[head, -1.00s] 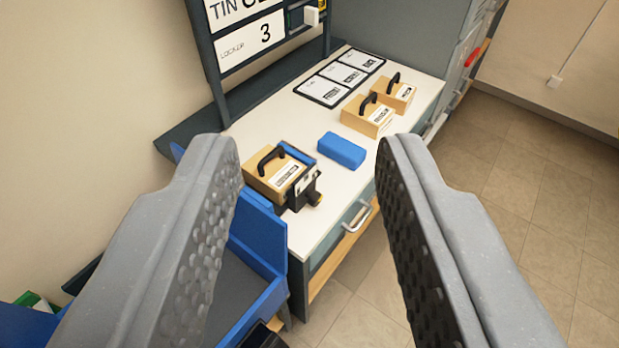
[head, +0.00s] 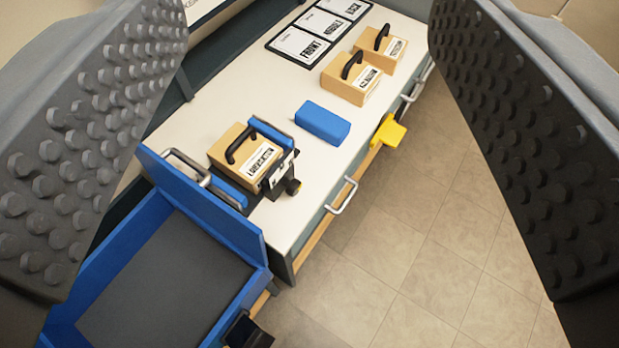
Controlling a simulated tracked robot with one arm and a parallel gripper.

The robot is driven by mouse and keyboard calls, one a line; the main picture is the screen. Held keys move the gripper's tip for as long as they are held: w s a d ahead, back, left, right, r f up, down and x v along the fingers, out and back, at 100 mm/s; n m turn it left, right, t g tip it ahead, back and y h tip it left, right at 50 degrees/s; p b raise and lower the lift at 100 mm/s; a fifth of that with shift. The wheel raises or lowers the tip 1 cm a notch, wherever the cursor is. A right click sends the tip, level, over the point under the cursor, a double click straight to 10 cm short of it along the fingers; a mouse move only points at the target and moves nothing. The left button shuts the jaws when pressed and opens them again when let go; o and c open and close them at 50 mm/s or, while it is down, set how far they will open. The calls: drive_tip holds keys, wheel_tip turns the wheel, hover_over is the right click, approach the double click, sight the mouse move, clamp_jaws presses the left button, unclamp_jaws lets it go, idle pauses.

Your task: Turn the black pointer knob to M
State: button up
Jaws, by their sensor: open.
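A tan block with a black handle and white label (head: 243,155) sits near the front left end of the white-topped bench. A black fixture (head: 278,174) is on its front right side, with a white plate and a small dark knob-like part (head: 292,187) sticking out. I cannot tell which way any pointer faces, and no letter M is readable. My gripper (head: 310,100) is open and empty, its two grey studded fingers wide apart at the left and right edges. It is apart from the fixture, which shows between the fingers.
A blue block (head: 322,123) lies on the bench (head: 235,100). Two more tan handled blocks (head: 351,79) and a row of labelled cards (head: 317,36) are farther back. A blue tray (head: 255,245) stands at lower left. A yellow piece (head: 389,133) juts from the bench front. Tiled floor is clear at right.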

drive_tip(key=w+d+f+n+t+h, duration=0.1)
drive_tip(key=w+d+f, duration=0.25)
drive_tip(key=w, duration=0.25)
drive_tip(key=w+d+f+n+h+b, duration=0.1)
drive_tip(key=w+d+f, duration=0.2)
drive_tip(key=w+d, duration=0.3)
drive_tip(key=w+d+f+n+t+h, duration=0.1)
drive_tip(key=w+d+f, duration=0.2)
drive_tip(key=w, duration=0.4)
drive_tip(key=w+d+f+n+y+b, duration=0.1)
drive_tip(key=w+f+n+y, duration=0.1)
drive_tip(key=w+f, duration=0.35)
drive_tip(key=w+d+f+n+y, duration=0.2)
drive_tip(key=w+f+y, duration=0.1)
drive_tip(key=f, duration=0.6)
drive_tip(key=n+g+y+b, duration=0.2)
drive_tip(key=n+g+y, duration=0.35)
drive_tip(key=y, duration=0.75)
approach(298, 190)
drive_tip(key=shift+m+g, duration=0.75)
drive_tip(key=b+x, duration=0.1)
drive_tip(key=x, duration=0.8)
drive_tip(key=shift+w+a+r+b, duration=0.1)
drive_tip(key=shift+w+r+b, duration=0.1)
drive_tip(key=shift+w+b, duration=0.25)
